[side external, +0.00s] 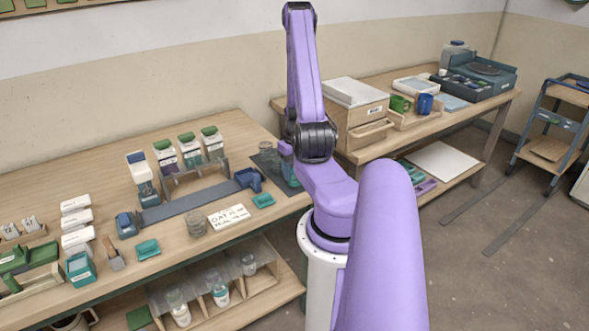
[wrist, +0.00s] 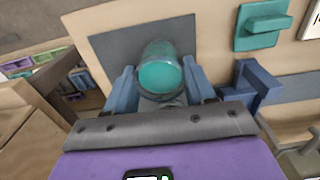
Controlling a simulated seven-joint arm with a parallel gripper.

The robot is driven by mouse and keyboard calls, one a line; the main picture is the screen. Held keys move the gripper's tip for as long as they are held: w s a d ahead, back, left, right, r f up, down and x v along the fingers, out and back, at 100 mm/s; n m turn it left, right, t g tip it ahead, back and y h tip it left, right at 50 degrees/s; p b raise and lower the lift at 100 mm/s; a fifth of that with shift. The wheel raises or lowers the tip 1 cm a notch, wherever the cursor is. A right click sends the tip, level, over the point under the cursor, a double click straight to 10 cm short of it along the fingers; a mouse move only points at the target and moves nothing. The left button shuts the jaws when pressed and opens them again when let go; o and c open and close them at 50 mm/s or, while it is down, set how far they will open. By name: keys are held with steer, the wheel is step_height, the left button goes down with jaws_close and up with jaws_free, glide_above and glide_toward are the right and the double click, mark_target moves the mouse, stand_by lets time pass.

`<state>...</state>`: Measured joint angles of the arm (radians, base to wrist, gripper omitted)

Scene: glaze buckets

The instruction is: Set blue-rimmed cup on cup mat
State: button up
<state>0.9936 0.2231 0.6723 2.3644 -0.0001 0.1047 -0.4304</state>
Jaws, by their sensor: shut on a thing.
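In the wrist view my gripper (wrist: 158,80) is shut on a clear, rounded cup with teal showing in it (wrist: 158,72), which I take as the blue-rimmed cup. A blue finger stands on each side of it. The cup is over the dark grey cup mat (wrist: 110,48); I cannot tell whether it touches it. In the side external view the mat (side external: 291,182) lies near the right end of the long bench, partly behind my arm. My gripper and the held cup are mostly hidden there.
A blue holder (side external: 249,179) stands just left of the mat and shows close beside my gripper in the wrist view (wrist: 252,85). A wooden drawer box (side external: 362,128) is on the other bench.

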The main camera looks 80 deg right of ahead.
steer(key=shift+f, duration=0.3)
stand_by(0.5)
steer(key=o, duration=0.9)
steer(key=shift+r, duration=3.5)
steer(key=shift+w, duration=0.1)
